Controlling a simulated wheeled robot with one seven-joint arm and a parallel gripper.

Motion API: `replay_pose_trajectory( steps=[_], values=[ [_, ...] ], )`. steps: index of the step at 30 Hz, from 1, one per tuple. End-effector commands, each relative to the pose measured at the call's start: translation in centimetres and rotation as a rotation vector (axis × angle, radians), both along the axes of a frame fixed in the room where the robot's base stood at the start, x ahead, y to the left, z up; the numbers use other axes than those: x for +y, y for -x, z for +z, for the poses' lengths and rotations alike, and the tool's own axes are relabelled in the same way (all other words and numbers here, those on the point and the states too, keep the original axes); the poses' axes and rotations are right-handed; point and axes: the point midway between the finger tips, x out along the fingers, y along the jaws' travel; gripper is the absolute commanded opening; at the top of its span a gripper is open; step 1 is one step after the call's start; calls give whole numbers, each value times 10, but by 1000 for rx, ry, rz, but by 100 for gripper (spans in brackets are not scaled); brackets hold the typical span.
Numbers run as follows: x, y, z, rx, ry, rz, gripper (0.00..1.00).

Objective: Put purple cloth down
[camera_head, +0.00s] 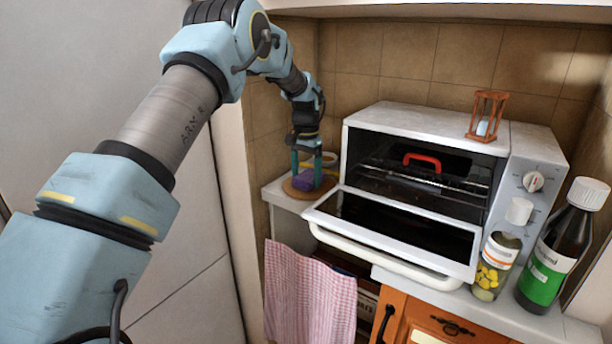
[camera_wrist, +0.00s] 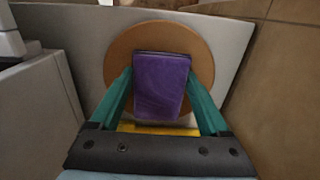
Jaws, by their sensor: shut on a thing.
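The purple cloth (camera_wrist: 160,86) shows in the wrist view as a folded block between my two green fingers. My gripper (camera_wrist: 160,84) is shut on it. Below the cloth is a round brown board (camera_wrist: 120,50) on the counter. In the head view my gripper (camera_head: 308,172) points down at the counter's left end, beside the toaster oven. The purple cloth (camera_head: 306,181) is low over or on the round board (camera_head: 296,191); I cannot tell whether it touches.
The toaster oven (camera_head: 420,130) stands right of my gripper with its door (camera_head: 395,235) open. An hourglass (camera_head: 486,116) is on top. A jar (camera_head: 495,262) and a dark bottle (camera_head: 556,250) stand at the right. A checked towel (camera_head: 310,300) hangs below. Something yellow (camera_wrist: 160,129) lies near my fingers.

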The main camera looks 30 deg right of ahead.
Motion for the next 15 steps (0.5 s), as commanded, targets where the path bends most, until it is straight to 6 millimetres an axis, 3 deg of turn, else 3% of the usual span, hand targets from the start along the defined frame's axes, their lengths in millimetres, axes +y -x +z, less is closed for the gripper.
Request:
replay_pose_trajectory(
  steps=[1,6,15],
  values=[
    [0,0,-2,0,-1,0,81],
    [0,0,-1,0,-1,0,100],
    [0,0,2,0,0,0,100]
  ],
)
